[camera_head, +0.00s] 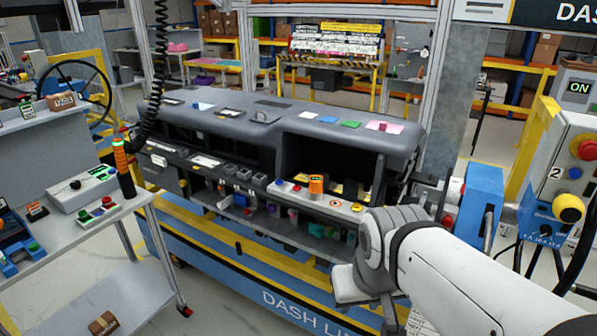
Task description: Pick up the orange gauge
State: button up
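A small orange gauge (316,184) with a greenish display on top stands upright on the light ledge along the front of the dark grey dashboard module (300,118). My white and grey arm reaches in from the lower right. Its end, with my gripper (350,284), is low in front of the module, below and to the right of the gauge and apart from it. The fingers cannot be made out, so I cannot see whether they are open or shut.
Red, yellow and other small buttons sit along the ledge (335,203) beside the gauge. A corded tool (125,170) hangs at the left, by a grey side table (100,215). A blue fixture (482,205) and a control box (572,180) stand at the right.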

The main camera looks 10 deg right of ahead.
aim_at(315, 189)
jog(key=i, duration=0.85)
jog(key=z, duration=0.05)
